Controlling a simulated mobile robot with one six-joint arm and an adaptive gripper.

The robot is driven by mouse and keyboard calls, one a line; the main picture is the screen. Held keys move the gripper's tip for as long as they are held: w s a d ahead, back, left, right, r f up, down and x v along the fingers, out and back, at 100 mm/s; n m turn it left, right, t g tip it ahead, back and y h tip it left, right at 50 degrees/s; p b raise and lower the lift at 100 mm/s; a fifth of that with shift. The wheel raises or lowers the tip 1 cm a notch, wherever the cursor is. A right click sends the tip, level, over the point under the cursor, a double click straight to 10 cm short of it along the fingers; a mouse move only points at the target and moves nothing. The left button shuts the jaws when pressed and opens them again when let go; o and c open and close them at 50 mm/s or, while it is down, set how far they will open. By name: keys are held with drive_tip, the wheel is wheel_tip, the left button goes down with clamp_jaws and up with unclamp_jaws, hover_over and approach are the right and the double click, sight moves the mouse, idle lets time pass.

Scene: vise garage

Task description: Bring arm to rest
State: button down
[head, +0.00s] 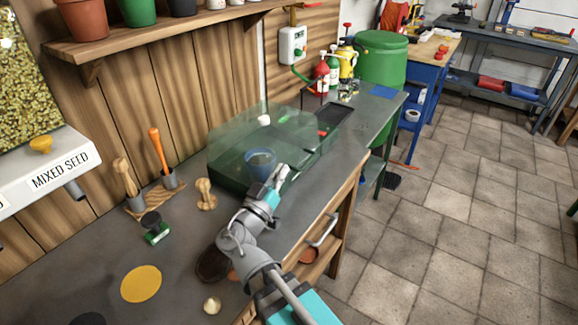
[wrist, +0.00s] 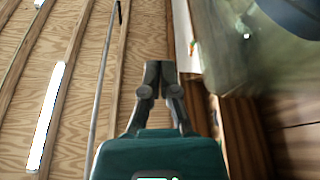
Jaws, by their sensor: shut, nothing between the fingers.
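My gripper (head: 280,172) is at the end of my arm, over the dark workbench (head: 180,240) in the head view. It is shut and empty, beside a blue pot (head: 261,160) and in front of a translucent green box (head: 225,180). From this view I cannot tell whether it touches the box. In the wrist view my gripper (wrist: 160,75) shows with its two fingers together, against wooden boards with a bright strip light. A translucent surface and a dark bluish round thing fill the upper right there.
A yellow disc (head: 141,284), a wooden knob (head: 206,194), a green-based brush (head: 155,230) and tools in a wooden stand (head: 140,203) sit on the bench. The tiled floor (head: 430,220) at right is clear.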

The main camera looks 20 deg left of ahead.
drive_tip(key=shift+s+f, duration=0.15)
drive_tip(key=shift+s, duration=0.15)
idle(0.5)
